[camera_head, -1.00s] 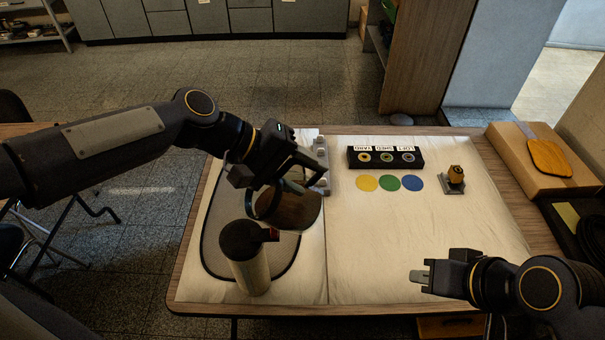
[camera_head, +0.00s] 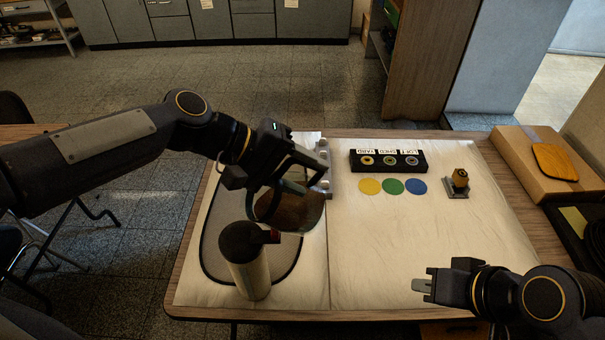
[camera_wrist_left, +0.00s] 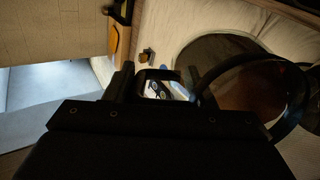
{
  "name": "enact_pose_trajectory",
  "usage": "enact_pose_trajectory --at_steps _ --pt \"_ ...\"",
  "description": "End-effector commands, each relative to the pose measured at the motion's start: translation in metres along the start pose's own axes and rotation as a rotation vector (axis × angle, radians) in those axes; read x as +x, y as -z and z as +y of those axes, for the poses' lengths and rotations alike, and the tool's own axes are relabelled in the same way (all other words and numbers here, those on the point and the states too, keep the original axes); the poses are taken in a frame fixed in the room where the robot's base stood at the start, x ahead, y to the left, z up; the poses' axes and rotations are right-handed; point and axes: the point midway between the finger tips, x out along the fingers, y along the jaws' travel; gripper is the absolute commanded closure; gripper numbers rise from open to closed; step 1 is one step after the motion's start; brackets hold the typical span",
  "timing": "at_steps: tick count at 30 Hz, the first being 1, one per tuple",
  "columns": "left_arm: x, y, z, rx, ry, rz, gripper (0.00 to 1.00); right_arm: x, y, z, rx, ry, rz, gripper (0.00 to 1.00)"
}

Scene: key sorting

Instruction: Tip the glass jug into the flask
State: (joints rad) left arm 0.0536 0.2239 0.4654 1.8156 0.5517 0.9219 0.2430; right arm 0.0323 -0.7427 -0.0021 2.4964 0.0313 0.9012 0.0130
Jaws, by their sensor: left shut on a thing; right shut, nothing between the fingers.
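The glass jug (camera_head: 294,214) has a dark rim and a brown tint, and hangs tilted over the left part of the table. Its rim ring also shows in the left wrist view (camera_wrist_left: 245,68). My left gripper (camera_head: 300,163) is shut on the jug, at its dark handle. The flask (camera_head: 252,276) is a pale upright cylinder with a black top and a red part at its side. It stands just in front of the jug, whose rim is close above it; I cannot tell whether they touch. My right gripper (camera_head: 424,285) is shut and empty over the front right of the table.
A dark-rimmed oval mat (camera_head: 206,262) lies under the flask and jug. A black labelled key holder (camera_head: 388,171), coloured discs (camera_head: 393,186) and a small block with a brass piece (camera_head: 458,182) stand further right. The table middle (camera_head: 375,240) is clear.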

Motion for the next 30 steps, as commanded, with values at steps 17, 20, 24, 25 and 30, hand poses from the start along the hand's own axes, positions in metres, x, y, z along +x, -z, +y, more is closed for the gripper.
enact_pose_trajectory --at_steps 17,20,24,25,30 --pt "-0.003 0.0 -0.001 0.006 -0.036 0.004 1.0 0.011 -0.005 0.005 0.0 0.0 0.0 1.0" --pt "-0.003 0.0 -0.001 0.008 -0.042 0.003 1.0 0.012 -0.006 0.006 0.0 0.0 0.0 1.0" --pt "-0.004 0.0 -0.001 0.009 -0.05 0.003 1.0 0.015 -0.007 0.007 0.0 0.0 0.0 1.0" --pt "-0.004 0.0 -0.001 0.009 -0.052 0.003 1.0 0.015 -0.008 0.007 0.0 0.0 0.0 1.0" --pt "-0.004 0.0 -0.002 0.01 -0.062 0.003 1.0 0.018 -0.009 0.008 0.0 0.0 0.0 1.0"
